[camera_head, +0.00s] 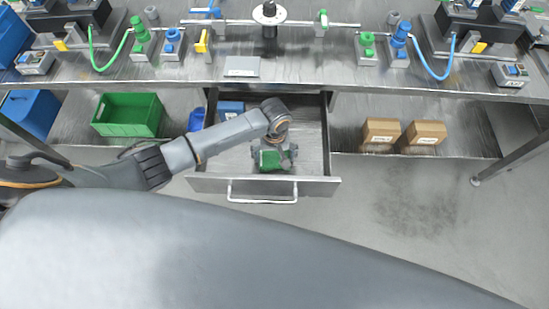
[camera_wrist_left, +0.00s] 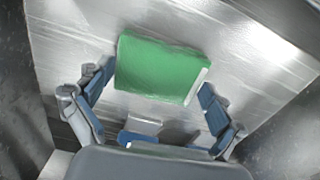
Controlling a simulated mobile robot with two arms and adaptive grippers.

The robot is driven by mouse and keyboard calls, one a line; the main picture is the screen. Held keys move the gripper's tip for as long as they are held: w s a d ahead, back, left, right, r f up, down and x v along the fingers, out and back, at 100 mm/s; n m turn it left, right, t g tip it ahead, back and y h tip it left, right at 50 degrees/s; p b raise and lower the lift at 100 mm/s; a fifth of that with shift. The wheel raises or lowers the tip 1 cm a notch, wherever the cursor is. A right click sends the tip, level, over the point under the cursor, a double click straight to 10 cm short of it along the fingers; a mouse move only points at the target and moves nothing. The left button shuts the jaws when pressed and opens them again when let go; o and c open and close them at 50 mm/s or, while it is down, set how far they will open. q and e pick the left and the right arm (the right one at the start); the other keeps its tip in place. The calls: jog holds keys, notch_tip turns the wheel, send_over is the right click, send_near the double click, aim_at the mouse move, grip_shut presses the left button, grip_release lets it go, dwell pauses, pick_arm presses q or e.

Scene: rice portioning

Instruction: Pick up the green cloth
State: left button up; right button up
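The green cloth (camera_wrist_left: 162,68) lies folded in the open metal drawer (camera_head: 312,150), flat on its bottom. In the head view the cloth (camera_head: 270,159) shows just below my left gripper (camera_head: 272,158), which reaches down into the drawer. In the left wrist view the left gripper (camera_wrist_left: 155,100) is open, with one finger on each side of the cloth's near edge. I cannot tell whether the fingers touch the cloth. My right gripper is in neither view.
The drawer's front wall and handle (camera_head: 262,198) lie just in front of my left gripper. A blue item (camera_head: 230,108) sits at the drawer's back left. The shelf holds a green crate (camera_head: 128,115) on the left and two cardboard boxes (camera_head: 381,132) on the right.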

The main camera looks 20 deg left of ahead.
aim_at(274, 158)
pick_arm(q)
jog(key=shift+r, duration=5)
jog(key=shift+c, duration=0.2)
